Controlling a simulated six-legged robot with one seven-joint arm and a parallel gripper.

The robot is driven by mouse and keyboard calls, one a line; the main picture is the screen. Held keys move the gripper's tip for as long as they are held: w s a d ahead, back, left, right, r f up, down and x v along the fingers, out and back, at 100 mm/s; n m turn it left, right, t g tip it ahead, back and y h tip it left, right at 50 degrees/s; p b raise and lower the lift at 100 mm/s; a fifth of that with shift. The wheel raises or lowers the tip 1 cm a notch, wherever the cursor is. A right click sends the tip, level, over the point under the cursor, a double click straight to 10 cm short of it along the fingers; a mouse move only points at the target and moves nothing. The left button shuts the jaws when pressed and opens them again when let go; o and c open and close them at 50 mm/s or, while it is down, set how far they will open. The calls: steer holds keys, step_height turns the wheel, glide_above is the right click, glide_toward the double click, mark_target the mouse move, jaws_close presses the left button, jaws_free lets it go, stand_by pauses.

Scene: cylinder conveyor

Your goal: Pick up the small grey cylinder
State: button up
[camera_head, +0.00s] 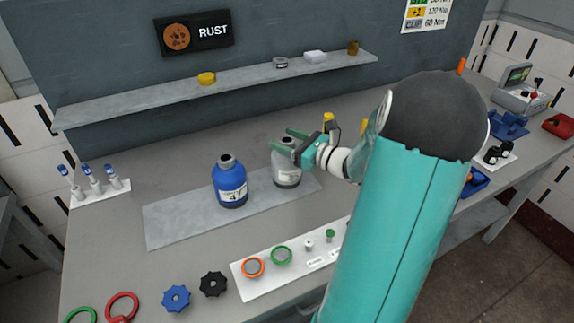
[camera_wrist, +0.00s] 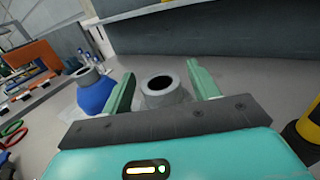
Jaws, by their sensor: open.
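The small grey cylinder (camera_head: 288,177), bottle-shaped with a narrow neck and a pale label, stands upright on a grey mat (camera_head: 172,222). In the wrist view its dark round opening and neck (camera_wrist: 164,98) show between the two green fingers. My gripper (camera_head: 284,139) is open at the cylinder's top, with one finger on each side of the neck. In the wrist view my gripper (camera_wrist: 161,70) shows gaps at both fingers, though contact is hard to judge. The hand hides part of the cylinder's neck in the head view.
A blue bottle (camera_head: 231,187) marked 4 stands just left of the cylinder. A white strip (camera_head: 241,279) with rings and small parts lies in front. A yellow-and-black object (camera_wrist: 306,125) is close on the right. A shelf (camera_head: 130,102) runs along the back wall.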

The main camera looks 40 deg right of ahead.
jaws_close()
stand_by(1.3)
